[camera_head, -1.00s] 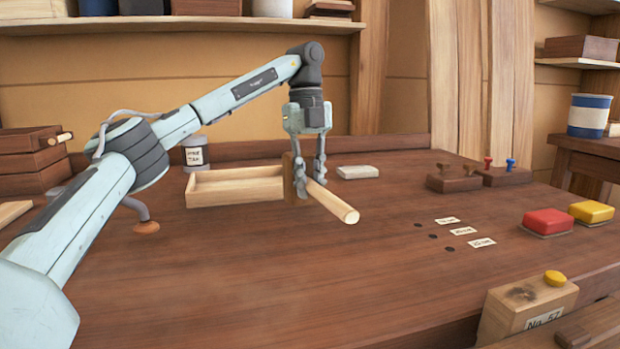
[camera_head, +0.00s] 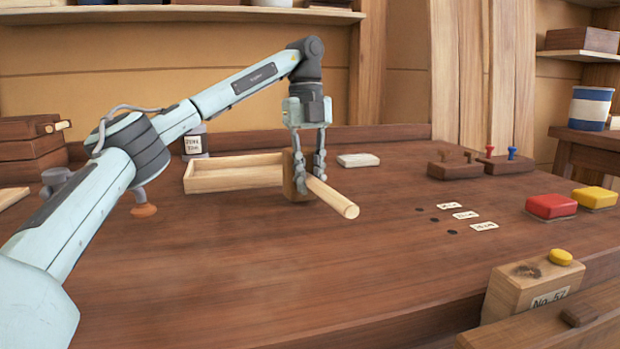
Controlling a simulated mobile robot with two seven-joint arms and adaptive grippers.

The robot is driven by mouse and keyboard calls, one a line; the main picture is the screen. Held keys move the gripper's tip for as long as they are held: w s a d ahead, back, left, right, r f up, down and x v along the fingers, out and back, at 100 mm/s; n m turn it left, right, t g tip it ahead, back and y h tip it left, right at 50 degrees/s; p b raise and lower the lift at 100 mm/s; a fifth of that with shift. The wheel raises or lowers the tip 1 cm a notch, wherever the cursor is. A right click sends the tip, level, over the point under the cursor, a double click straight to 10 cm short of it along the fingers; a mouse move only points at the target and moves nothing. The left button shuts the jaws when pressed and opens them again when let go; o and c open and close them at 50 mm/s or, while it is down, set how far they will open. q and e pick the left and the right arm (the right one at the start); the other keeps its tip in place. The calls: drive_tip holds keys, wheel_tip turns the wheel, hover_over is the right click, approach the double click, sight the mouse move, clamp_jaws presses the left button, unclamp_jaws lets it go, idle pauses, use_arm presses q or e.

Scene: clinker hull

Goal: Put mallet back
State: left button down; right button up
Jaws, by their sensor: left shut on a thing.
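My left gripper (camera_head: 306,172) points down and is shut on a wooden mallet. The mallet's pale round handle (camera_head: 334,198) sticks out toward the front right, and its brown block head (camera_head: 289,172) is partly hidden behind the fingers. The mallet is over the middle of the brown workbench (camera_head: 250,260), just right of a shallow pale wooden tray (camera_head: 225,181). I cannot tell whether the mallet touches the bench. My right gripper is not in view.
A white block (camera_head: 357,160) lies behind the mallet. Holes with labels (camera_head: 465,215), a dark peg rack (camera_head: 460,170), red (camera_head: 551,206) and yellow (camera_head: 594,197) buttons are to the right. A box with a yellow button (camera_head: 533,283) stands front right. The front middle is clear.

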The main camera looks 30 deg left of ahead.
use_arm(q)
drive_tip(key=shift+f, duration=0.45)
drive_tip(key=c, duration=1.3)
unclamp_jaws()
drive_tip(key=shift+r, duration=0.2)
wheel_tip(320, 180, up, 5)
drive_tip(key=p, duration=0.4)
drive_tip(key=shift+p, duration=0.4)
drive_tip(key=shift+r, duration=1.25)
